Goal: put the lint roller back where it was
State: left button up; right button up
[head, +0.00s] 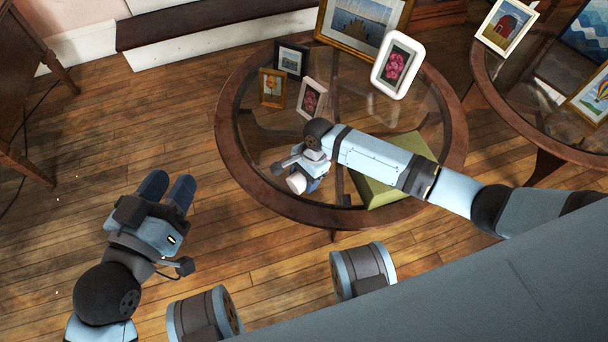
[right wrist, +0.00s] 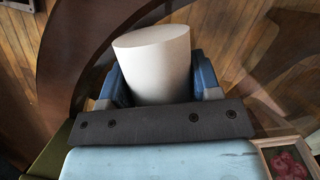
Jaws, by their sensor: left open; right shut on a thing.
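The lint roller shows as a white cylinder (head: 296,183) at the tip of my right gripper (head: 313,178), over the near left part of the round glass-topped table (head: 228,136). In the right wrist view the white roller (right wrist: 155,62) stands between the two blue fingers, which are shut on it. Its lower part is hidden by the gripper. I cannot tell whether it touches the glass. My left gripper (head: 168,190) is open and empty above the wooden floor, left of the table.
A green book or box (head: 378,190) lies on the table under my right arm. Several picture frames stand on its far side, including a white one (head: 398,66) and a small gold one (head: 272,88). A second round table (head: 488,72) with frames stands at right.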

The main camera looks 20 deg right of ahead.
jog(key=shift+f, duration=0.15)
jog(key=o, duration=1.1)
jog(key=shift+o, duration=0.2)
pick_arm(q)
notch_tip(320, 180, up, 9)
jog(key=n+t+p, duration=0.1)
jog(key=t+p, duration=0.2)
jog(key=p, duration=0.3)
jog(key=shift+s+a+t+p, duration=0.3)
jog(key=shift+t+p, duration=0.1)
pick_arm(e)
jog(key=v, duration=1.3)
jog(key=shift+r, duration=0.35)
pick_arm(q)
jog(key=shift+r, duration=0.1)
pick_arm(e)
jog(key=shift+d, duration=0.1)
